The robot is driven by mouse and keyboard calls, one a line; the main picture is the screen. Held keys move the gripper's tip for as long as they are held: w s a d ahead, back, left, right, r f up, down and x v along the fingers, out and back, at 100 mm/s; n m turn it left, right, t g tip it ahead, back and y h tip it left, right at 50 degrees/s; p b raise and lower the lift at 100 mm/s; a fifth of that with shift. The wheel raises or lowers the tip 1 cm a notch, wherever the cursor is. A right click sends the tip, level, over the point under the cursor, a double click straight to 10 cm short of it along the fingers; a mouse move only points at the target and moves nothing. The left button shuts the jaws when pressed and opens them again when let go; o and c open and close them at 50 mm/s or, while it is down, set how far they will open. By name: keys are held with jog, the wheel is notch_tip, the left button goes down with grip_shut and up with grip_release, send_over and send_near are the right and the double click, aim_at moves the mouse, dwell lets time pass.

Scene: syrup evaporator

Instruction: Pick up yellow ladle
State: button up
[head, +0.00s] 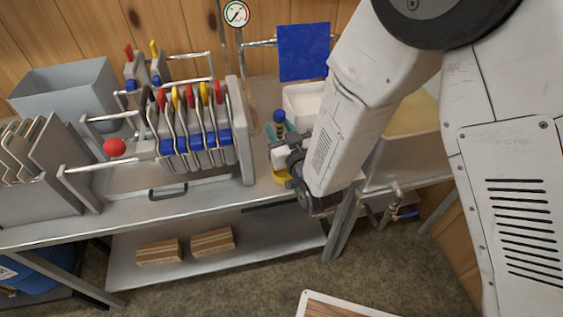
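My gripper (278,158) is at the end of the white arm, low over the right end of the metal bench, just right of the tool rack's end plate. Its fingers are small and partly hidden by the wrist, so I cannot tell whether they are open or shut. A yellow rounded piece (282,178) shows just below it; I cannot tell whether it is part of a ladle or held. Long-handled tools with yellow ends hang in the rack, one yellow end (175,97) near its middle and another yellow end (204,93) further right. A smaller yellow end (153,47) stands at the rack behind.
The rack's grey end plate (240,130) stands close left of my gripper. A blue-capped item (279,116) and a white bin (303,103) are behind it. A grey tub (68,88) and a red ball (115,147) are on the left. The bench's front strip is mostly clear.

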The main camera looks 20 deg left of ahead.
jog(key=shift+w+a, duration=0.25)
grip_shut()
jog(key=shift+r, duration=0.15)
